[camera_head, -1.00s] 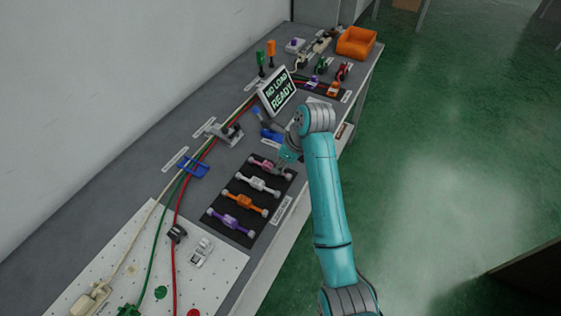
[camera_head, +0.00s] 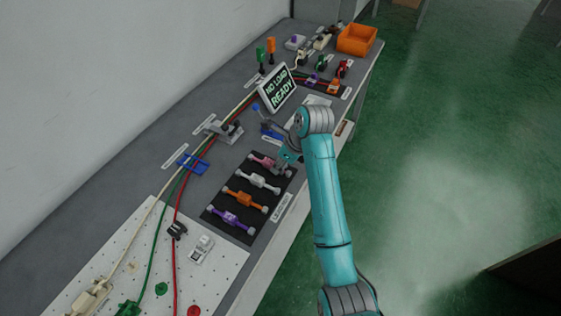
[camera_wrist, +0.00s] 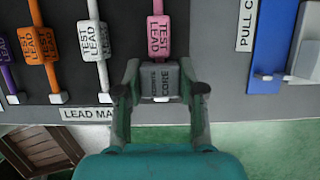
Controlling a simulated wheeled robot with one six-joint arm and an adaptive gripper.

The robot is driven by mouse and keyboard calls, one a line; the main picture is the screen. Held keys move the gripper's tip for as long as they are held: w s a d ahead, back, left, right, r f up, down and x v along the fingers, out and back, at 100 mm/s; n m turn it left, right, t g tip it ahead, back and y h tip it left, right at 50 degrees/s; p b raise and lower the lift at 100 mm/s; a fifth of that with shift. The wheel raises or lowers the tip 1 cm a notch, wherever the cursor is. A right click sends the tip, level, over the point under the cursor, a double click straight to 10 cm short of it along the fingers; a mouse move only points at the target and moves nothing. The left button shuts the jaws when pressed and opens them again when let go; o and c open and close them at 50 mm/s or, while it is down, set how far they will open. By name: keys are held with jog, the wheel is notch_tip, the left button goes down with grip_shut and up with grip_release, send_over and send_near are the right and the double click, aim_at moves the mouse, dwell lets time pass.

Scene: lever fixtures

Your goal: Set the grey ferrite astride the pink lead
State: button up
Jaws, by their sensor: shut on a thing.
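The pink lead (camera_head: 263,161) lies at the far end of the dark lead mat (camera_head: 217,205). In the wrist view its pink block marked TEST LEAD (camera_wrist: 159,37) is at top centre. My gripper (camera_wrist: 160,90) is shut on the grey ferrite (camera_wrist: 158,78), a small block with CORE lettering. The ferrite sits between the fingertips, just below the pink block and in line with the lead. It hides the lead's near end, so I cannot tell whether it straddles or touches it. In the head view my gripper (camera_head: 287,160) is at the lead's right end and the ferrite is not clear.
White (camera_head: 258,180), orange (camera_head: 244,199) and purple (camera_head: 231,219) leads lie parallel on the mat. A lever with a blue knob (camera_head: 256,107) and a NO LOAD READY display (camera_head: 277,91) stand beyond. Cables run along the left. An orange bin (camera_head: 357,40) is at the far end.

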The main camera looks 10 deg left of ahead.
jog(key=shift+f, duration=0.6)
jog(key=o, duration=1.7)
jog(key=shift+r, duration=3.55)
